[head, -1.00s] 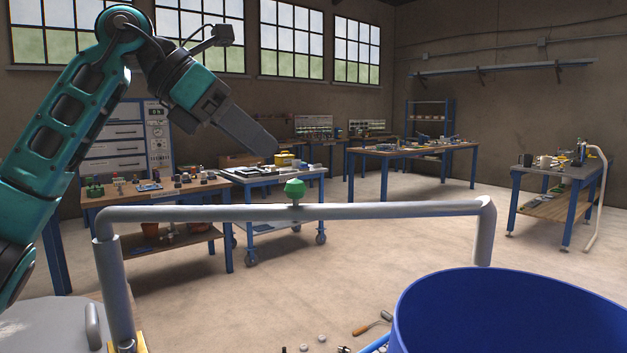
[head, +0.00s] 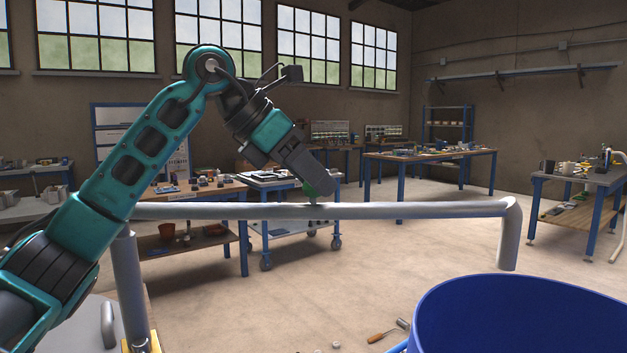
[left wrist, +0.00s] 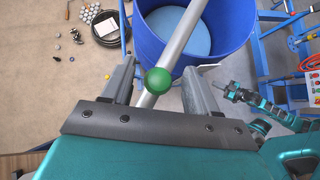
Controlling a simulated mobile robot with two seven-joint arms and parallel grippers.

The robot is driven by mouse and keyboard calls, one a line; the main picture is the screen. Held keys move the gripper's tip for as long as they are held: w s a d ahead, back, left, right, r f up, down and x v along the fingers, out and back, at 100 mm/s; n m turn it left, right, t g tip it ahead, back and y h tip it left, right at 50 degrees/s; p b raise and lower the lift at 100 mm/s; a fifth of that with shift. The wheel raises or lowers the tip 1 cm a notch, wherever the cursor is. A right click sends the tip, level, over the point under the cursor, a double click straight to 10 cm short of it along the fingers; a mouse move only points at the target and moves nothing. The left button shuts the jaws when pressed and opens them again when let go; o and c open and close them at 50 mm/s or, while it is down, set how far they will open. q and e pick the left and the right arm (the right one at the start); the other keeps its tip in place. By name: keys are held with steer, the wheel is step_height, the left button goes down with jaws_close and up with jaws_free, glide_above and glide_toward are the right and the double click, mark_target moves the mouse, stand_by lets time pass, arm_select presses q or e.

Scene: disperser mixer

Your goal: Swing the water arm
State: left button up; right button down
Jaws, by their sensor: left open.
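The water arm (head: 420,210) is a grey pipe that runs level across the head view from an upright post (head: 130,285) at the left. Its right end bends down to a spout (head: 508,245) beside the blue tub (head: 430,315). A green knob (head: 313,188) stands on the pipe, partly hidden by my left gripper (head: 318,188). In the left wrist view the green knob (left wrist: 158,81) lies between the two fingers of my open left gripper (left wrist: 158,85), with gaps on both sides. The pipe (left wrist: 180,40) passes beneath it and over the tub (left wrist: 232,25).
Workbenches with tools stand behind, including a blue-legged table (head: 430,157) and a wheeled cart (head: 290,228). Open floor lies beyond the pipe.

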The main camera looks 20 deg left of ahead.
arm_select(q)
steer(key=shift+w+d+f, duration=0.2)
steer(key=shift+d+f, duration=0.05)
steer(key=shift+f, duration=0.1)
jaws_close()
stand_by(0.4)
